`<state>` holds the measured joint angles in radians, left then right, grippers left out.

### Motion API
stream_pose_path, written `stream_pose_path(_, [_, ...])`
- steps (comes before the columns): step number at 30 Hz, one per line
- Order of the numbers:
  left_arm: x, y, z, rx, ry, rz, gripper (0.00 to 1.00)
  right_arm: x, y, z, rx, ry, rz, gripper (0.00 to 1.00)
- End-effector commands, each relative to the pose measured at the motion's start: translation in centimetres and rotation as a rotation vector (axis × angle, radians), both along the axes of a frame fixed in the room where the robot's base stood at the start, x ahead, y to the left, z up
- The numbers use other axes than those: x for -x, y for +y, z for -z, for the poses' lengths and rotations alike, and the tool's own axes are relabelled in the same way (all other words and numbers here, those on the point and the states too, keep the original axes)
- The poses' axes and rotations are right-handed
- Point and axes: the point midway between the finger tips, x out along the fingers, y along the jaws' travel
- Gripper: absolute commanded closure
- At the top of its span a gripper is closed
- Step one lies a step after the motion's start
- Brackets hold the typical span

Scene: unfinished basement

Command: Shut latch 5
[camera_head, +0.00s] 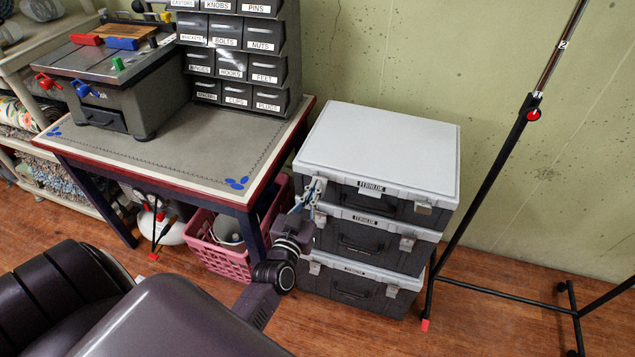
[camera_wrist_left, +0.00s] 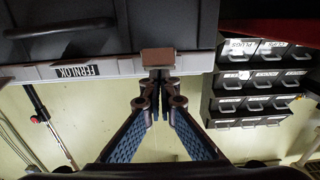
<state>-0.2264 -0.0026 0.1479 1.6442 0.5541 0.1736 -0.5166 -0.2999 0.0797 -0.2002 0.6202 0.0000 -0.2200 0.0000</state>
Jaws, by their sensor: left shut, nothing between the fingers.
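Three dark cases with light grey lids stand in a stack: the top case (camera_head: 345,192), the middle case (camera_head: 350,238) and the bottom case (camera_head: 350,285). Each has a front handle and metal latches. No latch numbers are readable. My left gripper (camera_head: 313,190) is shut and empty at the top case's left latch (camera_head: 320,184), partly hiding it. In the left wrist view, the gripper's fingertips (camera_wrist_left: 161,78) are right at that latch (camera_wrist_left: 157,57); whether they touch it is unclear. The top case's right latch (camera_head: 423,208) is clear of the gripper. My right gripper is out of view.
A workbench (camera_head: 150,170) with a drawer cabinet (camera_head: 240,50) stands left of the cases. A pink basket (camera_head: 222,262) sits under the bench, close to the stack. A black stand (camera_head: 480,180) rises at the right. The wall is directly behind the stack.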

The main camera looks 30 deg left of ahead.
Motion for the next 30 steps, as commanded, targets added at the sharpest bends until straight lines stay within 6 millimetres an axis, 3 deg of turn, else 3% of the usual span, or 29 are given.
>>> stream_pose_path(5, [0.0, 0.0, 1.1, -0.001, 0.0, 0.001, 1.0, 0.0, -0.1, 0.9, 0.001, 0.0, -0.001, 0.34])
stream_pose_path(13, [0.2, -0.1, 0.8, -0.001, 0.001, 0.0, 1.0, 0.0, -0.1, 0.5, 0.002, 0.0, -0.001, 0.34])
stream_pose_path(30, [2.9, -0.7, 0.7, -0.001, 0.0, 0.0, 1.0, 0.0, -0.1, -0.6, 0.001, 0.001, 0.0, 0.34])
